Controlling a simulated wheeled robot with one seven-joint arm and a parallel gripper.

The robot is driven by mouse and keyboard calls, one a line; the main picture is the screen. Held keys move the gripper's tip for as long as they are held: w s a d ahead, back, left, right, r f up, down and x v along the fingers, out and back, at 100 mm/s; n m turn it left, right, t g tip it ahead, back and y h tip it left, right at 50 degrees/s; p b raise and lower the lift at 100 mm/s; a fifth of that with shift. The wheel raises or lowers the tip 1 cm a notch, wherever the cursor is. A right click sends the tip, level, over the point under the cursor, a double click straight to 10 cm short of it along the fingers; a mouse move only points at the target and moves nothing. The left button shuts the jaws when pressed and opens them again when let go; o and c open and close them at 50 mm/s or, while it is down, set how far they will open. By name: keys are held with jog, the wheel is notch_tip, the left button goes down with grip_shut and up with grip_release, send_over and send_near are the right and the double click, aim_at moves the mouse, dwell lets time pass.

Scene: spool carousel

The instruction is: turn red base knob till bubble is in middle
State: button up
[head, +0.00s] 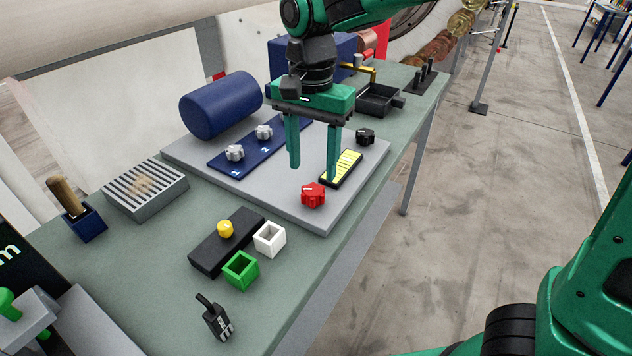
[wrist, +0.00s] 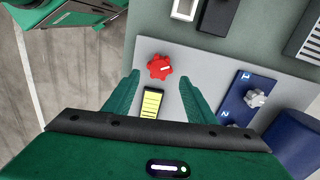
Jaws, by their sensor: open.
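The red base knob (head: 313,195) sits on the grey base plate (head: 262,195) near its front corner, with a white mark on top. It also shows in the wrist view (wrist: 160,67), ahead of and between my fingertips. The yellow bubble level (head: 341,168) in a black frame lies beside the knob; in the wrist view (wrist: 151,104) it lies between my fingers. I cannot make out the bubble. My gripper (head: 314,172) is open and empty, pointing down above the plate, apart from the knob. One finger hides part of the level in the head view.
A black knob (head: 366,137) stands behind the level. A blue panel with two grey knobs (head: 235,153) and a blue cylinder (head: 221,104) are at left. White (head: 269,238) and green (head: 241,270) boxes and a yellow button (head: 225,228) stand in front.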

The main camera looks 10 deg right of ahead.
aim_at(314, 188)
jog(key=shift+f, duration=3.05)
jog(key=c, duration=1.1)
jog(key=shift+o, duration=0.3)
jog(key=shift+d, duration=0.25)
jog(key=shift+a, duration=0.1)
